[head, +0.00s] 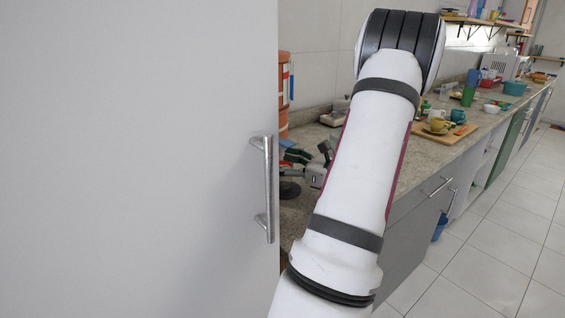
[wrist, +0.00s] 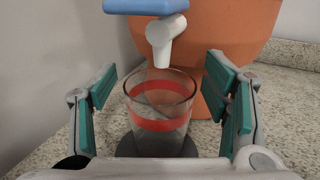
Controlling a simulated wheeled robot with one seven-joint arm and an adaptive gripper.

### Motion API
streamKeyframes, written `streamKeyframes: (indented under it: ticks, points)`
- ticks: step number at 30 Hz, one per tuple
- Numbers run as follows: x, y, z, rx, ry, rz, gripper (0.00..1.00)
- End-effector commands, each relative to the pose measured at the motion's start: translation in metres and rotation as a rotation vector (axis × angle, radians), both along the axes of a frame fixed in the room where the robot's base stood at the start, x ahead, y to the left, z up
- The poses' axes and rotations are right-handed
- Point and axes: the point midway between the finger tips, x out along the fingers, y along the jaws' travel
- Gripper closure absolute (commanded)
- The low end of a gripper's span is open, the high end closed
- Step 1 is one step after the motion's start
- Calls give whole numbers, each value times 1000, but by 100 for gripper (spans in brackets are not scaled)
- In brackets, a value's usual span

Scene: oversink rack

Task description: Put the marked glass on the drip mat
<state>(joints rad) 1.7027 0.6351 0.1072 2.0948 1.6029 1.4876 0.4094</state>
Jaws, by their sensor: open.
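In the wrist view a clear glass with red bands (wrist: 160,112) stands upright under a white spout, between the two green-padded fingers of my gripper (wrist: 165,100). The fingers are open, with a gap on each side of the glass. The glass stands on a dark round base (wrist: 127,146), mostly hidden behind it and my gripper. In the head view my gripper (head: 300,163) is low over the counter beside the grey door; the glass is hidden there. I cannot make out the drip mat for certain.
An orange vessel (wrist: 238,35) with a blue tap (wrist: 150,6) and white spout (wrist: 165,40) stands right behind the glass. A grey door (head: 140,160) blocks the left of the head view. The counter (head: 418,165) runs right, with a wooden board (head: 455,136) and cups.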

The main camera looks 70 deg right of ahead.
Motion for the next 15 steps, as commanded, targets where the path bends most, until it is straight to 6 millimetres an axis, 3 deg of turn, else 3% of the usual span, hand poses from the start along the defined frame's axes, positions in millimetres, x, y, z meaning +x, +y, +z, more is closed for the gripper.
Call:
streamKeyframes:
  ticks: [9,15]
  points:
    - [-50,4,0,0,2,-6,31]
    - [-70,7,-1,0,2,-4,31]
